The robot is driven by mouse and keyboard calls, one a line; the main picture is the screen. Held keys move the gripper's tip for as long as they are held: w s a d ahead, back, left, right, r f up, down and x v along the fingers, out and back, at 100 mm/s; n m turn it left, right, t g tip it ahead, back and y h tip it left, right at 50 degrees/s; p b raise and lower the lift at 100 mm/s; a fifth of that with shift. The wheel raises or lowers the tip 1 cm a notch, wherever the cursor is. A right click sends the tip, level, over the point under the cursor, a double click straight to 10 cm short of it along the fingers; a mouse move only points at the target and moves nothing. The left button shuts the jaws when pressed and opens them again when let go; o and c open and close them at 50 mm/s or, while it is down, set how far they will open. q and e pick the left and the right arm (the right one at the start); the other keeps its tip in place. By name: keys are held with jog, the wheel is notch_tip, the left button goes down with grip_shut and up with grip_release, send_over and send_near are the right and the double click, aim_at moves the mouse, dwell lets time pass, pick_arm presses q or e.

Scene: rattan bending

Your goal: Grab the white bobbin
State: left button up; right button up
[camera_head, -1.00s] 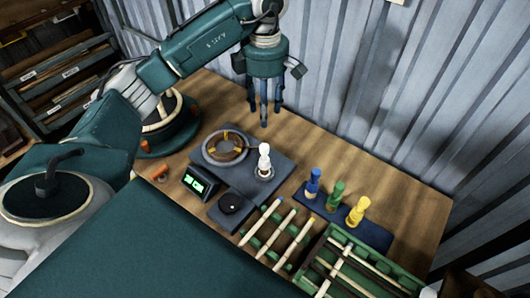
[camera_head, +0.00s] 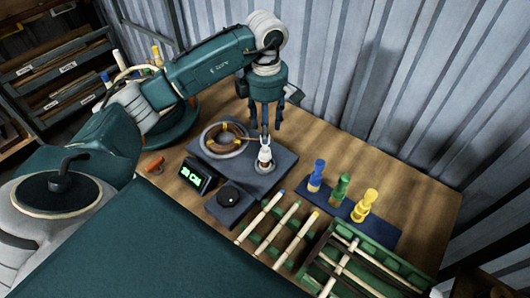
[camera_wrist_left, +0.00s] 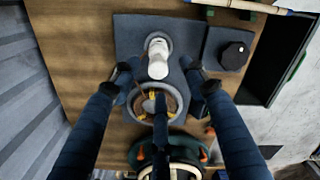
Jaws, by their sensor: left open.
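The white bobbin (camera_head: 265,157) stands upright in a round seat on the dark base plate (camera_head: 284,160). It also shows in the left wrist view (camera_wrist_left: 158,58), near the top centre. My left gripper (camera_head: 265,135) points down, its fingers apart and empty, with the tips just above the bobbin's top in the head view. In the left wrist view my left gripper (camera_wrist_left: 157,74) has two blue fingers either side and a third below, and the bobbin appears between and slightly beyond the tips. Whether a finger touches the bobbin is unclear. My right gripper is out of view.
A ring dish with a brown coil (camera_head: 225,139) is beside the bobbin. A display box (camera_head: 197,176) and a knob (camera_head: 229,194) stand in front. Blue, green and yellow bobbins (camera_head: 341,188) stand to the right. A green rack of rods (camera_head: 375,262) lies at the front right.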

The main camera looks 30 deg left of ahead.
aim_at(265, 152)
pick_arm(q)
jog(key=shift+f+p, duration=0.45)
jog(key=shift+f, duration=0.15)
notch_tip(265, 152, down, 4)
jog(key=shift+w+a+r+p, duration=0.15)
jog(key=shift+r+p, duration=0.1)
jog(key=shift+p, duration=0.75)
jog(key=shift+f, duration=0.55)
grip_shut()
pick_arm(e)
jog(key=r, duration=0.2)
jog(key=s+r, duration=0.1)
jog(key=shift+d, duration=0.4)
